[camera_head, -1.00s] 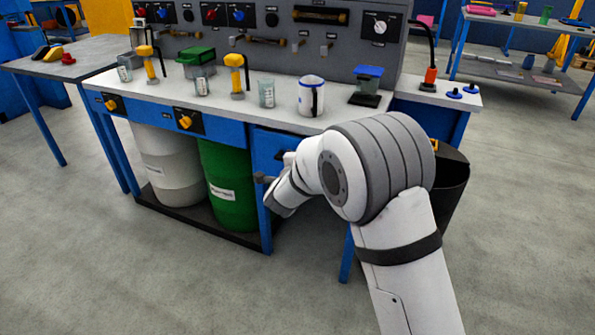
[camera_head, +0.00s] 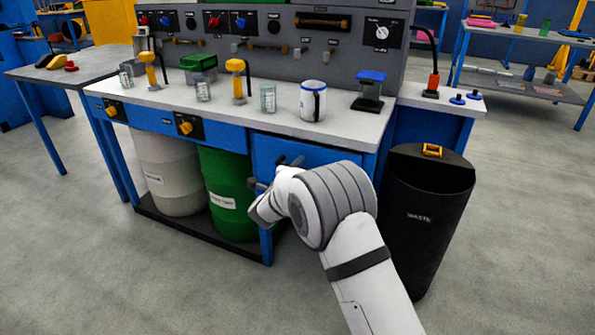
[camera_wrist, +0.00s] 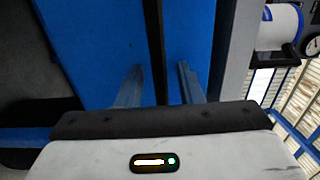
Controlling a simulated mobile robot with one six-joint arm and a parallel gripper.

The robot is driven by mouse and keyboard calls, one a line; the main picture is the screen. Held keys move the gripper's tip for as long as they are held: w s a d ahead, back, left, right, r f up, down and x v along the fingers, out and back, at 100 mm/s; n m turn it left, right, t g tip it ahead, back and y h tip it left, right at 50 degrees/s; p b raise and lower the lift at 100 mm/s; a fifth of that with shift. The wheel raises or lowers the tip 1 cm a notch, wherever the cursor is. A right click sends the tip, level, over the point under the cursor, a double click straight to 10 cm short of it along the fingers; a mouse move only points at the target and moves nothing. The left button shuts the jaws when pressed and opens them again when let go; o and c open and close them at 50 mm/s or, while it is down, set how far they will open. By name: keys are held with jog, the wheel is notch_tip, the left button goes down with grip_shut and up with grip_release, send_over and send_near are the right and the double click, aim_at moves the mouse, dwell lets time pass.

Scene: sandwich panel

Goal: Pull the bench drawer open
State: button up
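The bench drawer has a blue front (camera_head: 335,154) under the right part of the worktop, and it looks closed. A dark handle (camera_head: 297,161) shows on it, partly hidden by my arm. In the wrist view the blue front (camera_wrist: 95,45) fills much of the picture, with a dark strip (camera_wrist: 157,40) running down it, seemingly the handle. My gripper (camera_wrist: 158,84) is open in front of the drawer, its two fingers apart on either side of the strip. I cannot tell whether they touch it. My gripper also shows in the head view (camera_head: 258,185), low beside the drawer front.
A black waste bin (camera_head: 425,220) stands right of my arm. A green drum (camera_head: 228,195) and a white drum (camera_head: 170,170) stand under the bench at left. Floor in front is clear.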

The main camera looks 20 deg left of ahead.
jog(key=shift+c, duration=0.4)
grip_shut()
